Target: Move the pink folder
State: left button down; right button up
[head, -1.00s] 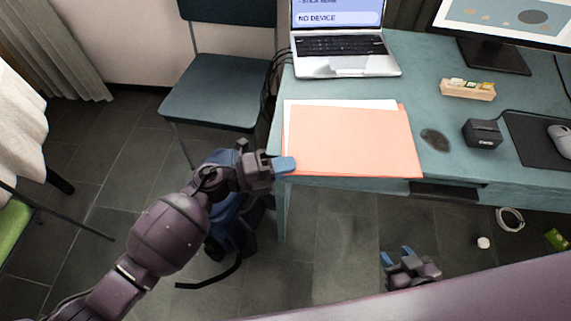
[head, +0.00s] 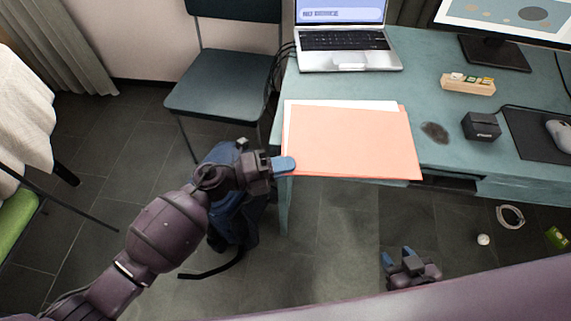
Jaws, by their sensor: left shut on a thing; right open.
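The pink folder (head: 350,142) lies flat at the front left corner of the teal desk (head: 420,85), with white paper (head: 340,103) showing along its back edge. My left gripper (head: 285,164) is at the folder's front left corner, its blue fingers shut on that corner. The lower finger is hidden. My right gripper (head: 397,258) is open and empty, low in front of the desk and below the folder.
A laptop (head: 345,50) stands behind the folder. A wooden block holder (head: 468,84), a dark box (head: 481,126) and a mouse (head: 560,134) are to the right. A chair (head: 222,90) stands left of the desk, and a blue bag (head: 230,215) is below my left arm.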

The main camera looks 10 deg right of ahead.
pick_arm(q)
jog(key=c, duration=1.2)
grip_release()
jog(key=s+a, duration=0.1)
jog(key=a, duration=0.9)
jog(key=shift+a, duration=0.4)
